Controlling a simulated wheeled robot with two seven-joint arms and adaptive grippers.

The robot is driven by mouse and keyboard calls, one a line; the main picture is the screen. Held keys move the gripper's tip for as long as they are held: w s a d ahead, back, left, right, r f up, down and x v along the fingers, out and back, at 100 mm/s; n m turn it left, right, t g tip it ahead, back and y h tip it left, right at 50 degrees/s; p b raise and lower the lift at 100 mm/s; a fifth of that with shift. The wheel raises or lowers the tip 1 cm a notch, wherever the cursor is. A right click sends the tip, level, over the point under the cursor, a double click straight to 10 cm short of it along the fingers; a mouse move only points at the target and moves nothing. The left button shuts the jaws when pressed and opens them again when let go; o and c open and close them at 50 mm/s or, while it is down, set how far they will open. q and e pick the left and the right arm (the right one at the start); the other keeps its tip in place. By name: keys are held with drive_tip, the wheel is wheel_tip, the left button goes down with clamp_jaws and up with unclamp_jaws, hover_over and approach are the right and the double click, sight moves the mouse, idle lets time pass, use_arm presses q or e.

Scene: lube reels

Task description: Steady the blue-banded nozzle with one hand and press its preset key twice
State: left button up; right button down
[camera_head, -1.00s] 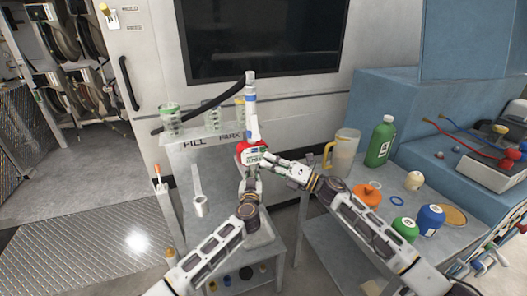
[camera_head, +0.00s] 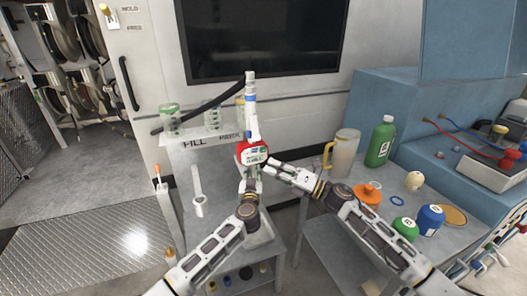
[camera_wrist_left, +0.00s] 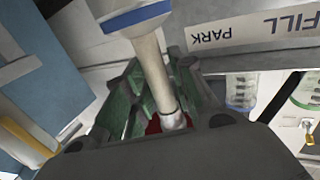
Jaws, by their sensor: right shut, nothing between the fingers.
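The blue-banded nozzle (camera_head: 251,118) stands upright in the head view, with a pale spout, a blue band and a red body (camera_head: 251,153) carrying a small display face. My left gripper (camera_head: 249,182) is around its lower part, just below the red body. In the left wrist view the nozzle's pale tube (camera_wrist_left: 151,65) passes between the green-lined fingers (camera_wrist_left: 150,105), its blue-and-white collar above. The fingers look closed on it. My right gripper (camera_head: 267,165) is shut and empty, its tips close beside the display's lower right; I cannot tell if they touch. The preset key is too small to make out.
A shelf marked FILL and PARK (camera_head: 196,142) holds clear containers behind the nozzle. The right bench carries a jug (camera_head: 342,153), a green bottle (camera_head: 380,142), an orange-lidded item (camera_head: 367,193) and several caps. A white dipper (camera_head: 198,190) hangs left of my left gripper.

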use_arm(q)
drive_tip(key=shift+o, duration=1.1)
drive_tip(key=shift+s, duration=0.2)
drive_tip(key=s, duration=1.1)
drive_tip(key=shift+s+a, duration=0.3)
drive_tip(key=shift+a, duration=0.15)
